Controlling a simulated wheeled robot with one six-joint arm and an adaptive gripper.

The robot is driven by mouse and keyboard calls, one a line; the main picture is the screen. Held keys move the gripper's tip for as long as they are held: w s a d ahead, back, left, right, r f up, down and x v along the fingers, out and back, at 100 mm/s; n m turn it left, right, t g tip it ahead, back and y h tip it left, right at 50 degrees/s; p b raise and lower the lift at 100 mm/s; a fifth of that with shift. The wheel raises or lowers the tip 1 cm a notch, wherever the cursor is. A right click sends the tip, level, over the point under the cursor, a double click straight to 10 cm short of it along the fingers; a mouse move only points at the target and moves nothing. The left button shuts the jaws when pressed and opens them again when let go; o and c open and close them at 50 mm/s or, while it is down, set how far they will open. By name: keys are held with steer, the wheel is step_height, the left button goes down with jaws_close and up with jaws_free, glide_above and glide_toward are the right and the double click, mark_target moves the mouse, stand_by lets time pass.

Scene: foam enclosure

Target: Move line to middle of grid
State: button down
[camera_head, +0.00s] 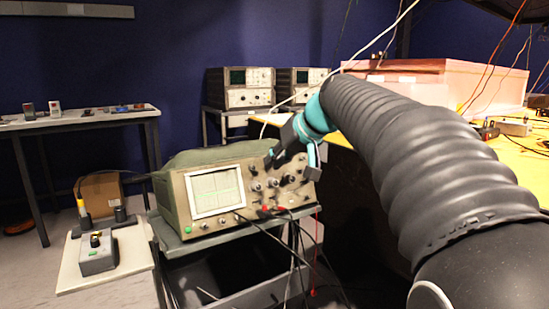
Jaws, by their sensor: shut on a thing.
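The oscilloscope (180,205) stands on a cart, its front panel facing me. Its lit screen (216,180) shows a grid with a faint green line (217,192) running across it, around the middle or slightly below; the exact height is too small to tell. Several dark knobs (273,182) sit to the right of the screen. My gripper (270,159) is at the upper part of the panel, just right of the screen. It is shut on what looks like an upper knob, which the fingers mostly hide.
Cables (275,212) plug into the lower panel and hang down. A small grey box with a knob (97,256) sits on a side shelf at left. Two more oscilloscopes (247,88) stand behind. A long table (75,121) is at far left. My arm covers the right side.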

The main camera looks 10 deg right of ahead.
steer(key=shift+d+f+m+y, duration=0.15)
steer(key=shift+m+y, duration=0.75)
steer(key=shift+m, duration=0.6)
steer(key=c, duration=1.2)
jaws_free()
steer(key=v, duration=1.2)
steer(key=shift+w, duration=0.1)
